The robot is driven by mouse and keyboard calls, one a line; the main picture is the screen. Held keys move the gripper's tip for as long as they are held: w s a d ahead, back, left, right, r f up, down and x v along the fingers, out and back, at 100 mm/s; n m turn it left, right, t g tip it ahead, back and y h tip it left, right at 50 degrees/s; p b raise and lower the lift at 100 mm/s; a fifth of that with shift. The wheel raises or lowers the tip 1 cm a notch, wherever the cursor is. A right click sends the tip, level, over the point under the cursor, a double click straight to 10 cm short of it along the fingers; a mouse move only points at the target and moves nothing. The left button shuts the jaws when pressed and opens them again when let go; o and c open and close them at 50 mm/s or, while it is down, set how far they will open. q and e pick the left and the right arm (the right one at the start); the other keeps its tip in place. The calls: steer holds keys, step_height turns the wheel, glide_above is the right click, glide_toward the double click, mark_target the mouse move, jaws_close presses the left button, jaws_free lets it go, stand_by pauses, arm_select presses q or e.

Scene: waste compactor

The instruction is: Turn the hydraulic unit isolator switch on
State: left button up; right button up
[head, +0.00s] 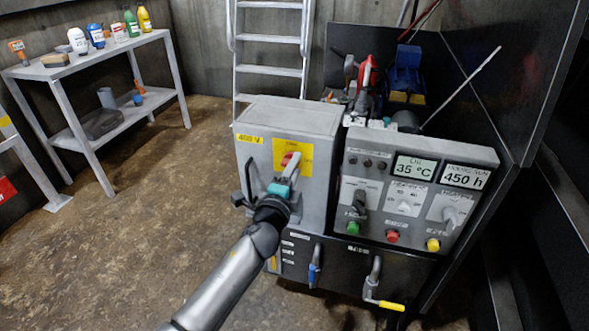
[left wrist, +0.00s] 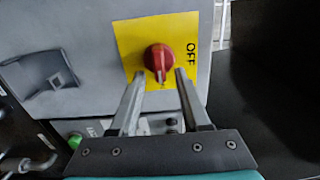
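The isolator switch is a red rotary knob (head: 291,159) on a yellow plate (head: 306,150), on the front of a grey box (head: 288,118) marked 400 V. In the left wrist view the red knob (left wrist: 158,58) sits on the yellow plate (left wrist: 186,25), with the word OFF printed sideways to its right. My left gripper (head: 288,172) is in front of the knob. In the left wrist view its two fingers (left wrist: 159,76) are apart, one on each side of the knob's lower part, with gaps visible. Contact cannot be told. My right gripper is not in view.
Right of the box stands a control panel (head: 412,155) with displays, knobs and green, red and yellow buttons. Below are two levers, one blue-tipped (head: 314,272) and one yellow-handled (head: 390,305). A dark handle (head: 240,198) juts from the box's left. A shelf (head: 95,60) with bottles stands back left.

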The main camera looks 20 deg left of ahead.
arm_select(q)
steer(key=shift+s, duration=0.1)
steer(key=s+p, duration=0.1)
steer(key=s, duration=1.4)
steer(key=shift+a, duration=0.25)
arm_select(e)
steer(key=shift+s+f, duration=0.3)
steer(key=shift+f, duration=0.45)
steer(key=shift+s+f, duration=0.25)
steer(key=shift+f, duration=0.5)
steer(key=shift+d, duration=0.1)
